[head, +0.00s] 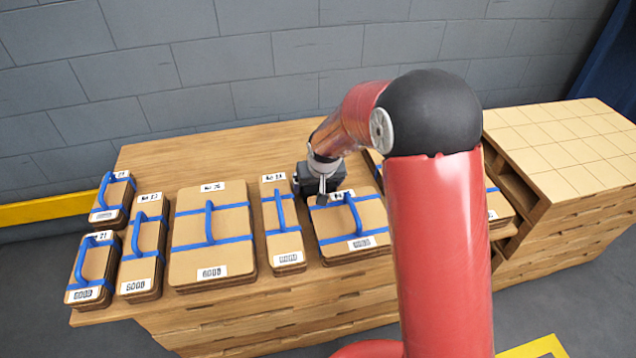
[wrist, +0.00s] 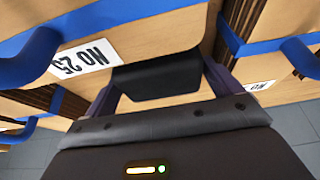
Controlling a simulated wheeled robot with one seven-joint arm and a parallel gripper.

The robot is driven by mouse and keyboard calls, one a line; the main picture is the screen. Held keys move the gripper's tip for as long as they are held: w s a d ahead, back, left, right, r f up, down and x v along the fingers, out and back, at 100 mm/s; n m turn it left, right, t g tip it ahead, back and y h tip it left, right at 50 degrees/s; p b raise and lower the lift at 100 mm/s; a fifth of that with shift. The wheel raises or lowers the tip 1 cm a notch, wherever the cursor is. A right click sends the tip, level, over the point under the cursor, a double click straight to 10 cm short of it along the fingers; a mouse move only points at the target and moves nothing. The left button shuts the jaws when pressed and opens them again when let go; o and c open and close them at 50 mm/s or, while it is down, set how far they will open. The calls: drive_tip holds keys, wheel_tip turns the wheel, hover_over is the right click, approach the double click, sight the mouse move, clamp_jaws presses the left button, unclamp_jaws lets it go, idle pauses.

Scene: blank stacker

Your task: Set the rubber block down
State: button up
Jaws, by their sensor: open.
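The rubber block (wrist: 157,77) is a dark, flat piece in the wrist view. My gripper (wrist: 160,86) is open, with one finger on each side of the block. Whether the fingers touch the block is hard to tell. In the head view my gripper (head: 320,184) is low at the back edge of a blue-strapped stack (head: 342,224). I cannot make out the block there.
Several other strapped stacks with raised blue handles stand on the wooden bench (head: 190,155), including a narrow one (head: 281,240) close on the left and a wide one (head: 189,245). My red arm hides part of the right side. A tan tiled top (head: 565,150) is clear at right.

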drive_tip(key=v, duration=1.2)
